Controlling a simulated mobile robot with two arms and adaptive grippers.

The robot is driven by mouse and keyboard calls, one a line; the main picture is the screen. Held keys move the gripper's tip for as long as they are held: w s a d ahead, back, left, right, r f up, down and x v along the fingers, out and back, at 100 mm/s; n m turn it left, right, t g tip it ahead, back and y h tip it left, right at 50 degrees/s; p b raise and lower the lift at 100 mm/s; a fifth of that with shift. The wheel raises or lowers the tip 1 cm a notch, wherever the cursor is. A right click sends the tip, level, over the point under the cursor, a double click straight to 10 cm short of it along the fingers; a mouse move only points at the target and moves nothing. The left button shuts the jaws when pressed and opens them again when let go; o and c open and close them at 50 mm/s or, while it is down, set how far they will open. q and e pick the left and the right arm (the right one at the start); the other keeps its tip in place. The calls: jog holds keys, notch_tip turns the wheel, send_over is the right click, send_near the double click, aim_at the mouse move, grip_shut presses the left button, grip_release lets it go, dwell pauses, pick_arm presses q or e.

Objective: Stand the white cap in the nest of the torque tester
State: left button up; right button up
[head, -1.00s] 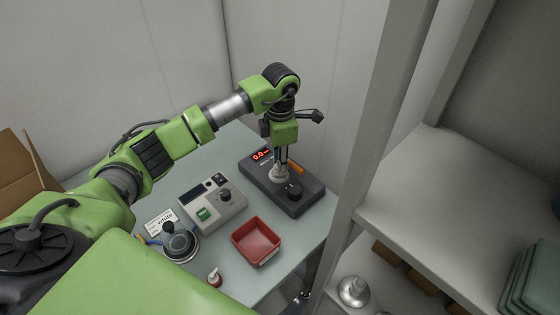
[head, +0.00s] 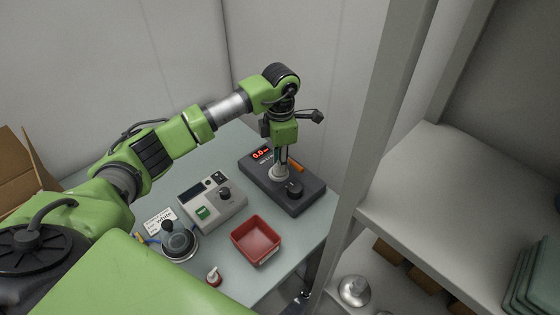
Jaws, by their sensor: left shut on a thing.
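The torque tester (head: 308,203) is a dark box with a red lit display and a black knob, at the back right of the table. My left gripper (head: 281,164) points straight down over it, its fingers close above the pale round nest (head: 279,175). It is shut on the white cap, which is small and mostly hidden between the fingers. The cap is at the nest, but I cannot tell whether it touches the nest floor or hangs just above it. My right gripper is out of view.
A grey instrument (head: 218,212) with a green button stands left of the tester. A red tray (head: 256,240) is in front. A round glass-topped device (head: 180,241), a label card (head: 159,221) and a small bottle (head: 214,277) lie nearby. A shelf post (head: 372,150) rises at right.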

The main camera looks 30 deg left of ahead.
pick_arm(q)
jog(key=shift+f, duration=0.1)
jog(key=o, duration=0.7)
jog(key=shift+o, duration=0.2)
jog(key=shift+r+p, duration=1.95)
jog(key=shift+r, duration=1.6)
jog(key=shift+s+f, duration=0.1)
